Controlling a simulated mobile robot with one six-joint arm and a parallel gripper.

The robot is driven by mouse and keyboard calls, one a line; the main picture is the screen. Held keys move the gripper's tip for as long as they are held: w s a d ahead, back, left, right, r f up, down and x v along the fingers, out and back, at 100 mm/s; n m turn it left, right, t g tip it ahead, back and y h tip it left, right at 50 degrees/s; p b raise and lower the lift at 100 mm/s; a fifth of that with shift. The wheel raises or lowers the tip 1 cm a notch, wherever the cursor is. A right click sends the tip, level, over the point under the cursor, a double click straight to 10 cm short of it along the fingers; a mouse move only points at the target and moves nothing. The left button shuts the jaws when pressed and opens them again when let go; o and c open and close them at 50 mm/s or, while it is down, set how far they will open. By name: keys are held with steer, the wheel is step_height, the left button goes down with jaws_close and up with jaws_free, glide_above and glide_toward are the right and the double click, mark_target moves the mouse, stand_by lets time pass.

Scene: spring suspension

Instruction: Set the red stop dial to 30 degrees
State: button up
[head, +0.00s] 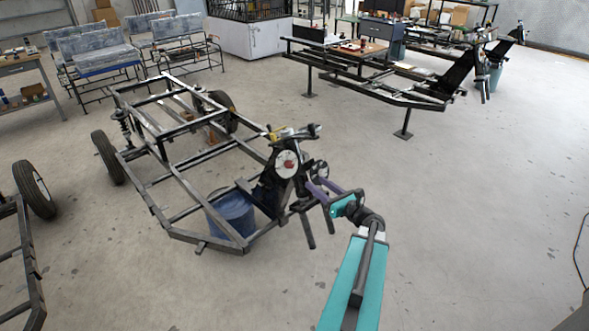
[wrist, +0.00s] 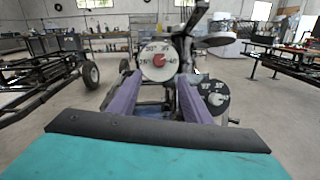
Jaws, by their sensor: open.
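A round white dial (head: 287,163) with a red centre faces me on the dark front column of the frame. In the wrist view the white dial (wrist: 158,52) shows its red centre piece (wrist: 160,61) and small scale marks, with what looks like 30 and 35 at the top. The exact pointer angle is too small to read. My gripper (head: 318,190) is open and empty just right of the dial in the head view. In the wrist view its purple fingers (wrist: 159,78) reach toward the dial, spread to either side of its lower part; contact does not show.
A black dial (wrist: 215,98) with a white mark sits lower right, beside the right finger. Handlebar parts (wrist: 200,20) rise above. A blue bucket (head: 233,212) stands under the metal frame (head: 170,190). The floor to the right is clear.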

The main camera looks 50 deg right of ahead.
mark_target(292, 165)
steer(key=shift+w, duration=0.1)
steer(key=shift+w+d+p, duration=0.3)
steer(key=shift+w+p, duration=0.25)
steer(key=shift+w, duration=1.7)
steer(key=shift+w+d+p, duration=0.3)
steer(key=shift+w+p, duration=0.25)
steer(key=shift+w, duration=1.7)
steer(key=shift+w+d+p, duration=0.3)
steer(key=shift+w+p, duration=0.25)
steer(key=shift+w, duration=1.7)
steer(key=shift+c, duration=0.6)
steer(key=c, duration=0.9)
steer(key=shift+c, duration=0.2)
